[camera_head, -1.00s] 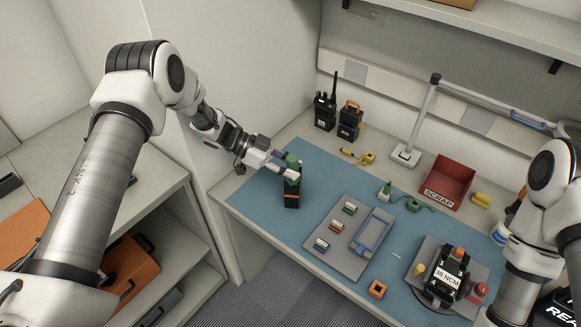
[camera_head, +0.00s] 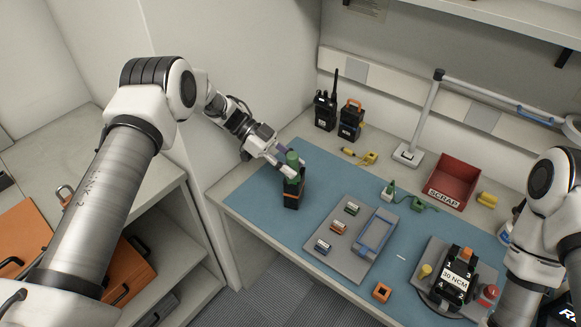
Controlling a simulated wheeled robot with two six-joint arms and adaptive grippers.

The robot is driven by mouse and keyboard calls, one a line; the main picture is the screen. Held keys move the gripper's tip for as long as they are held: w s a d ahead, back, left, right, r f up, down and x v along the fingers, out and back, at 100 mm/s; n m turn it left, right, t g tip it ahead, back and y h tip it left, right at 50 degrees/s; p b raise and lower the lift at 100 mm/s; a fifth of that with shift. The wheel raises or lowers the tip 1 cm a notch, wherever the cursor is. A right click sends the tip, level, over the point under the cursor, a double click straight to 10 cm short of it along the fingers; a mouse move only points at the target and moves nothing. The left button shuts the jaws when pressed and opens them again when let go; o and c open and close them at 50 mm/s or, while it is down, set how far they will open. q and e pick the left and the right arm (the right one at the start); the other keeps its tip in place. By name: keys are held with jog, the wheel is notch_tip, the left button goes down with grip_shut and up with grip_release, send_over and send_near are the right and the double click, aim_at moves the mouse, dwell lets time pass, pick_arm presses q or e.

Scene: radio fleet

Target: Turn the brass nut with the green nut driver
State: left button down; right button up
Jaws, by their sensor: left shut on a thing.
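My left gripper (camera_head: 286,165) is shut on a green handle (camera_head: 293,157), which looks like the green nut driver. The handle stands upright at the top of a black block with an orange band (camera_head: 292,193), near the left end of the blue mat. I cannot tell whether the driver sits in the block or just above it; its lower part is hidden. I cannot make out a brass nut for certain; a small yellow knob (camera_head: 426,271) shows beside the black fixture marked 30 NCM (camera_head: 456,275). My right arm is at the right edge, its gripper out of view.
A grey tray (camera_head: 327,258) with small parts lies mid-mat. A red SCRAP bin (camera_head: 452,181), a lamp stand (camera_head: 408,153) and two radios (camera_head: 350,121) stand at the back. An orange square part (camera_head: 382,292) lies near the front edge.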

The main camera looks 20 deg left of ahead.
aim_at(294, 155)
pick_arm(q)
jog(key=shift+f, duration=0.1)
jog(key=shift+r+p, duration=1.3)
jog(key=shift+r, duration=0.9)
